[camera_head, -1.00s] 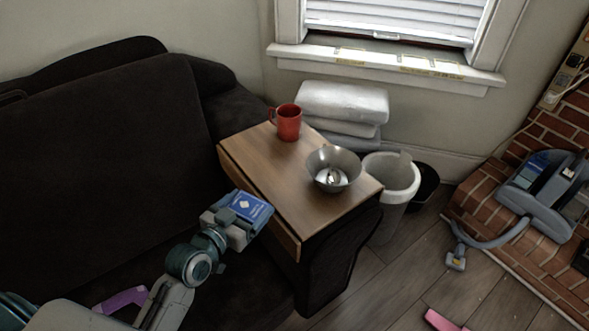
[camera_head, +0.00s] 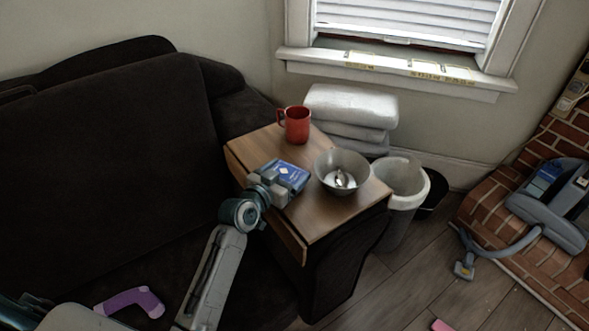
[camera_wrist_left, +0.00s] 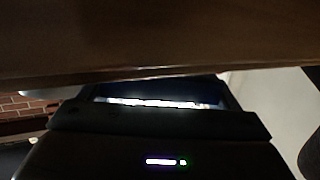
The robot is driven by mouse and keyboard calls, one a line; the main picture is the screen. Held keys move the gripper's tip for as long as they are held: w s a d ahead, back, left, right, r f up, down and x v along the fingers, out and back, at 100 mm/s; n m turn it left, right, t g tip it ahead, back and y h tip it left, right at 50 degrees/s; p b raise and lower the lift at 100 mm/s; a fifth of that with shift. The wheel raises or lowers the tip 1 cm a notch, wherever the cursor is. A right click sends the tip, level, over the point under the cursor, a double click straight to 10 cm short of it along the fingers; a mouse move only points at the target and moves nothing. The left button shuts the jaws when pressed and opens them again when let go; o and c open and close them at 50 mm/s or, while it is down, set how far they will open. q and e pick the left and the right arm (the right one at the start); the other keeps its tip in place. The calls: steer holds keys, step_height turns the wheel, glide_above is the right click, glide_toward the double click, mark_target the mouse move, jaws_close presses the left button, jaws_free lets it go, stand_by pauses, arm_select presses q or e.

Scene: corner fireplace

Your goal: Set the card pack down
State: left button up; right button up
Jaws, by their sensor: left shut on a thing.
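The card pack (camera_head: 286,174) is blue with a white diamond mark. It lies flat in my left gripper (camera_head: 279,182), over the wooden tabletop (camera_head: 319,218), between the red mug and the metal bowl. The gripper is shut on the pack. I cannot tell from the head view whether the pack touches the wood. In the left wrist view the dark gripper body fills the lower part, with a dark blue edge of the pack (camera_wrist_left: 205,91) beyond it and a brown wooden surface across the top. My right gripper is not in view.
A red mug (camera_head: 296,125) stands at the table's back. A metal bowl (camera_head: 342,172) with something shiny inside stands right of the pack. A dark sofa (camera_head: 110,150) is at left, a white bin (camera_head: 402,186) at right. The table's front part is clear.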

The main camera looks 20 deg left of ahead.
mark_target(295, 169)
arm_select(q)
steer(key=x, duration=0.3)
steer(key=shift+w+d+r, duration=0.1)
steer(key=shift+w+r, duration=0.15)
steer(key=shift+r, duration=0.1)
steer(key=shift+w+f, duration=0.1)
steer(key=shift+f, duration=0.5)
steer(key=shift+f+b, duration=0.25)
steer(key=shift+b, duration=0.05)
steer(key=shift+f, duration=0.1)
steer(key=o, duration=0.9)
